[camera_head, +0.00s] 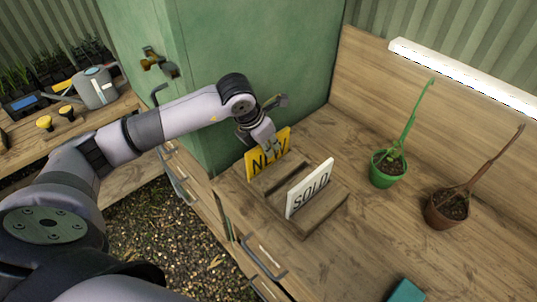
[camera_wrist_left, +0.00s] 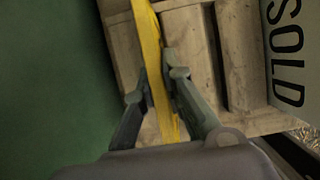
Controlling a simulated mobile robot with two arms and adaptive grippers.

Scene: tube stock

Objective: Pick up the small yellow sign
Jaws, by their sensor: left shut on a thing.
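The small yellow sign (camera_head: 267,156) with dark letters, partly hidden by my gripper, stands at the left end of a slotted wooden holder (camera_head: 325,209) on the bench. My left gripper (camera_head: 268,142) is shut on the sign's upper part. In the left wrist view the yellow sign (camera_wrist_left: 152,60) shows edge-on between the fingers of my left gripper (camera_wrist_left: 158,82), with the wooden holder (camera_wrist_left: 198,50) below. I cannot tell whether the sign still sits in its slot. My right gripper is not in view.
A white SOLD sign (camera_head: 309,188) stands in the holder, right of the yellow one. A green cabinet (camera_head: 260,60) rises close behind my left arm. Green (camera_head: 389,168) and brown (camera_head: 447,209) plant pots stand to the right. A teal object (camera_head: 406,291) lies at the front.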

